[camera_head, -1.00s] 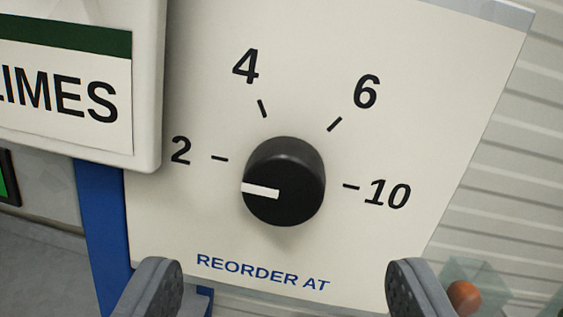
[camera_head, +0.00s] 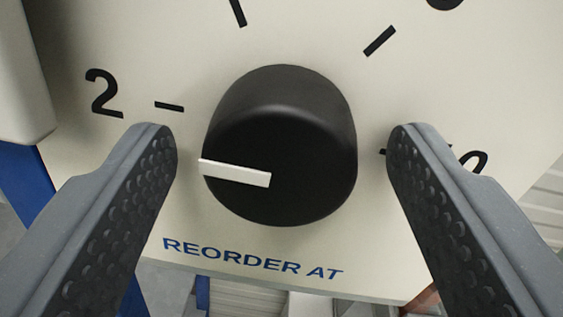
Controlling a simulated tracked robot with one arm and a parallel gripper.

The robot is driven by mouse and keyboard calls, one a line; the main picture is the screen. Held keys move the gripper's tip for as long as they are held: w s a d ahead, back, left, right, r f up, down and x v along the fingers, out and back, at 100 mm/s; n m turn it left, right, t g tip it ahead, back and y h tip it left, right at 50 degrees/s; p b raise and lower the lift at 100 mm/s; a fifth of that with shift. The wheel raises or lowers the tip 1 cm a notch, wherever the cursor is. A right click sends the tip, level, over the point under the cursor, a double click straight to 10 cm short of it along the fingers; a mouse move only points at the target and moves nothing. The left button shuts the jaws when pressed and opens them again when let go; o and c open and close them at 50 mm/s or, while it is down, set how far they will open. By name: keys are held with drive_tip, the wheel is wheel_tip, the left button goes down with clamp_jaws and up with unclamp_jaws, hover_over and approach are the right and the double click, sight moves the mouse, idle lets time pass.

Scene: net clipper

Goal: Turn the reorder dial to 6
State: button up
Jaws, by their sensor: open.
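The reorder dial (camera_head: 285,125) is a black round knob on a cream panel (camera_head: 330,30). Its white pointer line (camera_head: 236,173) points left, toward the mark by the 2 (camera_head: 103,93). Blue lettering (camera_head: 252,259) below reads REORDER AT. The 6 (camera_head: 445,3) is cut off at the top edge, with its tick (camera_head: 379,41) showing to the upper right of the dial. My gripper (camera_head: 281,145) is open, one finger on each side of the dial, with a visible gap on both sides. The right finger covers most of the 10.
A pale box edge (camera_head: 22,75) stands out at the upper left, close to the left finger. A blue post (camera_head: 25,185) runs below it. The panel's lower edge lies just under the lettering.

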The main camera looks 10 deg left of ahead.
drive_tip(key=c, duration=1)
drive_tip(key=shift+a, duration=0.1)
drive_tip(key=shift+m, duration=0.3)
drive_tip(key=m, duration=0.4)
drive_tip(key=m+p, duration=0.1)
drive_tip(key=m, duration=0.5)
drive_tip(key=shift+f+t+p, duration=0.15)
drive_tip(key=shift+t+p, duration=0.15)
drive_tip(key=m+p, duration=0.1)
drive_tip(key=m, duration=0.3)
drive_tip(key=shift+f, duration=0.15)
drive_tip(key=m+h+p, duration=0.1)
drive_tip(key=m, duration=0.3)
drive_tip(key=m+p, duration=0.1)
drive_tip(key=m, duration=0.5)
drive_tip(key=shift+f+m+h+p, duration=0.2)
drive_tip(key=shift+m+h+p, duration=0.1)
drive_tip(key=shift+h+p, duration=0.1)
